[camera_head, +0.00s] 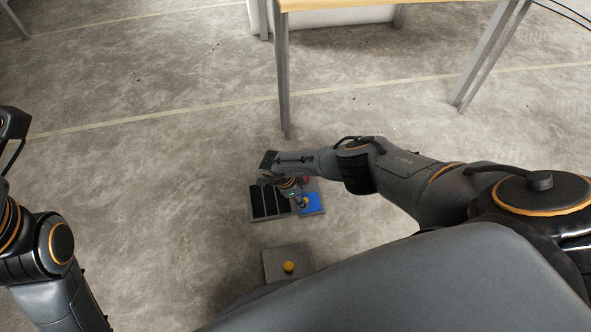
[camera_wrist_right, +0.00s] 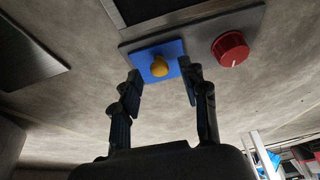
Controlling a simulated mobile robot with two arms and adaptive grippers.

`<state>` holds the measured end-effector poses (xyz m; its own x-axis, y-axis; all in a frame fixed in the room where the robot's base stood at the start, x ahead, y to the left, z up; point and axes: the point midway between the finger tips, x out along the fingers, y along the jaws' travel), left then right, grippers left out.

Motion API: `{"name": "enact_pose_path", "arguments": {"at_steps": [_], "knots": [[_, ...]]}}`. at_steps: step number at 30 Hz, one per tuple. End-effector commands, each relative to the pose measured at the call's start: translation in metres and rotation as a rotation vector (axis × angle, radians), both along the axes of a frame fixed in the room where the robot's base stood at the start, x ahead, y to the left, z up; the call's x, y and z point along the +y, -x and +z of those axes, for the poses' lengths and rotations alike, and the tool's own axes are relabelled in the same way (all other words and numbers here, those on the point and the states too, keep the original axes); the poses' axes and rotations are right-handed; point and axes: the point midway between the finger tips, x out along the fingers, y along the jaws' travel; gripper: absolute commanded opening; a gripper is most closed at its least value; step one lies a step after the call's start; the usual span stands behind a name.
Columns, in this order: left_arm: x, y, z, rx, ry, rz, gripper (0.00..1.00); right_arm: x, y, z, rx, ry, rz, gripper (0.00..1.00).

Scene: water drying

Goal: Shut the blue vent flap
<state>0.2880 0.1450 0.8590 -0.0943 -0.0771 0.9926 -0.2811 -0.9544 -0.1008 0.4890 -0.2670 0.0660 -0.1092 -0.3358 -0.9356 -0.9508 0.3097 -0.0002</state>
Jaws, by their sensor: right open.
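The blue vent flap (camera_head: 314,204) is a small blue square at the right end of a dark panel on the floor in the head view. In the right wrist view the blue flap (camera_wrist_right: 149,54) carries a yellow knob (camera_wrist_right: 160,66). My right gripper (camera_wrist_right: 161,82) is open, with its fingers to either side of the knob and near the flap's lower edge; contact cannot be told. In the head view my right gripper (camera_head: 302,202) partly covers the flap's left side. Only part of my left arm shows, at the left edge.
A red dial (camera_wrist_right: 231,48) sits on the panel beside the flap. Black slats (camera_head: 264,203) fill the panel's left part. A grey plate (camera_head: 273,262) with a yellow knob (camera_head: 289,267) lies nearer me. A table (camera_head: 340,4) stands beyond; the floor at left is clear.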

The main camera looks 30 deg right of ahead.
Motion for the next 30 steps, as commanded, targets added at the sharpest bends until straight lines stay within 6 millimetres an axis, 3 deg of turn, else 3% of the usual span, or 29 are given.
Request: {"name": "enact_pose_path", "arguments": {"at_steps": [18, 30], "knots": [[0.0, 0.0, 0.0, -0.001, -0.001, 0.0, 0.59, 0.032, -0.01, 0.094, -0.001, 0.003, 0.002, 0.44], [0.0, 0.0, 0.0, -0.001, -0.001, 0.0, 0.59, 0.035, -0.011, 0.104, 0.001, 0.005, -0.001, 0.44]]}}
